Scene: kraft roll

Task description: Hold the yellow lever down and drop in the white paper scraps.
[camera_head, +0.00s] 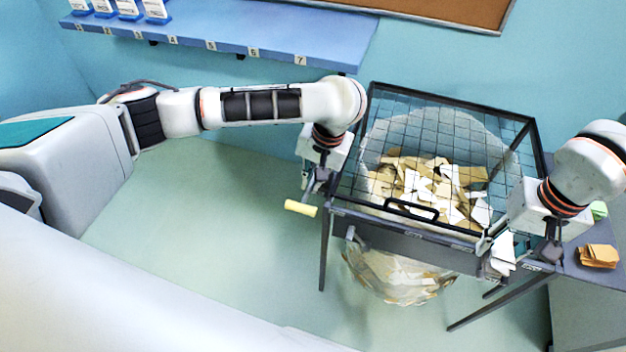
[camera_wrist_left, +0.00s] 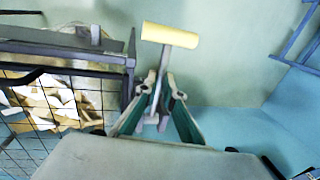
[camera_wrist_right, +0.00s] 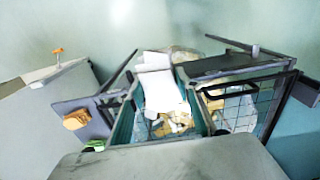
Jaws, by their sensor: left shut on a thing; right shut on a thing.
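The lever's yellow handle (camera_head: 300,208) sticks out at the front left corner of the bin stand. My left gripper (camera_head: 321,178) is at the lever, and the left wrist view shows its fingers (camera_wrist_left: 158,118) shut around the grey lever shaft below the yellow bar (camera_wrist_left: 170,35). My right gripper (camera_head: 548,250) is shut on white paper scraps (camera_head: 503,254), which hang at the bin's front right corner. The scraps also show between the fingers in the right wrist view (camera_wrist_right: 160,85). A black-framed mesh lid (camera_head: 412,210) lies above the clear bag of brown and white scraps (camera_head: 430,185).
The bag's bottom (camera_head: 400,278) hangs below the stand. Orange-brown pieces (camera_head: 598,255) and a green item (camera_head: 598,210) lie on a grey side surface at right. A blue numbered shelf (camera_head: 220,35) is on the back wall. Open floor lies to the left.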

